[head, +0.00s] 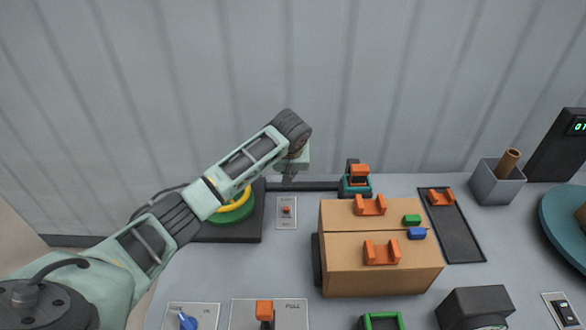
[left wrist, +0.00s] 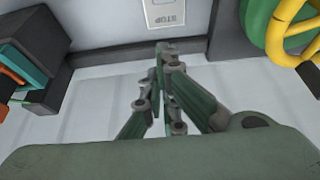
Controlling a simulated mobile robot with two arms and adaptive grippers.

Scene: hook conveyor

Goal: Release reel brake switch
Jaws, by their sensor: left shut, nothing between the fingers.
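A small pale switch plate (head: 286,212) with an orange-red switch (head: 286,211) lies on the grey table beside the green and yellow reel (head: 230,212). Its label in the left wrist view appears to read STOP upside down on the plate (left wrist: 165,14); the switch itself is out of that picture. My left gripper (head: 289,178) is shut and empty, pointing down just behind the plate in the head view. In the left wrist view the closed fingertips (left wrist: 165,48) are near the plate's edge; contact cannot be told. My right gripper is not in view.
A teal and orange device (head: 356,180) and a cardboard box (head: 340,270) with orange hooks stand right of the plate. A labelled blue-knob panel (head: 205,314) and PULL panel (head: 292,310) lie at the front. The corrugated wall (head: 200,80) is close behind my gripper.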

